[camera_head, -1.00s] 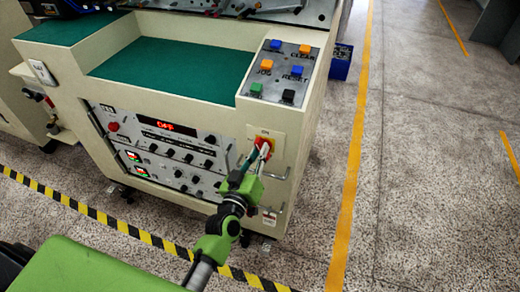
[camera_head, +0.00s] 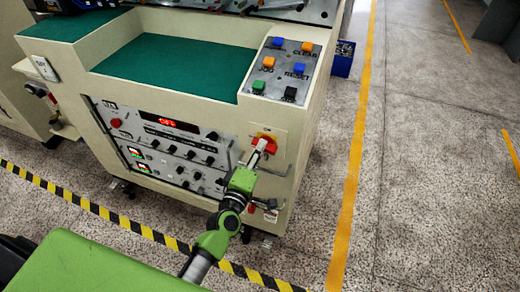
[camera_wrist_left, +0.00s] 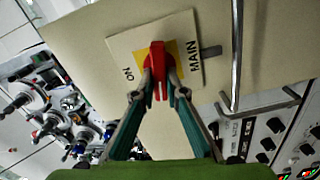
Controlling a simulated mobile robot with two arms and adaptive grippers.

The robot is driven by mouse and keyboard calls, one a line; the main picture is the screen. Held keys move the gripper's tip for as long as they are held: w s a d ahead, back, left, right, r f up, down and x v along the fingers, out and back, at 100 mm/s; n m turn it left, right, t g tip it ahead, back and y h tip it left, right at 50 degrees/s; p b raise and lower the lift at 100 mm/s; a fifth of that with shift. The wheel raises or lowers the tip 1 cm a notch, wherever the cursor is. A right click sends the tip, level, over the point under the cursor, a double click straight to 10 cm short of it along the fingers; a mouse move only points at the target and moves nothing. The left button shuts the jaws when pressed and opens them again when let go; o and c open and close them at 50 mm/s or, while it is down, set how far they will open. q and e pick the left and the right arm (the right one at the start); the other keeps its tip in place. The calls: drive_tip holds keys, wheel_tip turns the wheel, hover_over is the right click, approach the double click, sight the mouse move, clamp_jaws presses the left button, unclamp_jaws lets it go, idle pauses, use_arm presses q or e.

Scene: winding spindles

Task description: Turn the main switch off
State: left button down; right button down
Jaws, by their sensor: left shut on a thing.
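The main switch is a red handle (camera_head: 264,143) on a yellow square and a pale plate, low on the front of the cream machine near its right corner. In the left wrist view the red handle (camera_wrist_left: 157,62) stands in front of the yellow square, with "ON" and "MAIN" printed on the plate (camera_wrist_left: 186,22). My left gripper (camera_wrist_left: 159,86) is shut on the handle, one fingertip on each side. In the head view my left gripper (camera_head: 256,155) reaches it from below and hides part of it. My right gripper is not in view.
A control panel (camera_head: 150,138) with knobs and a red lit display (camera_head: 179,124) lies left of the switch. Coloured buttons (camera_head: 267,62) sit above. Open floor lies right of the yellow line (camera_head: 349,200).

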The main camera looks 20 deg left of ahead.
use_arm(q)
drive_tip(key=shift+f+n, duration=0.15)
drive_tip(key=shift+n, duration=0.95)
drive_tip(key=c, duration=2)
unclamp_jaws()
drive_tip(key=shift+c, duration=0.2)
drive_tip(key=s, duration=1.2)
drive_tip(key=shift+a, duration=0.2)
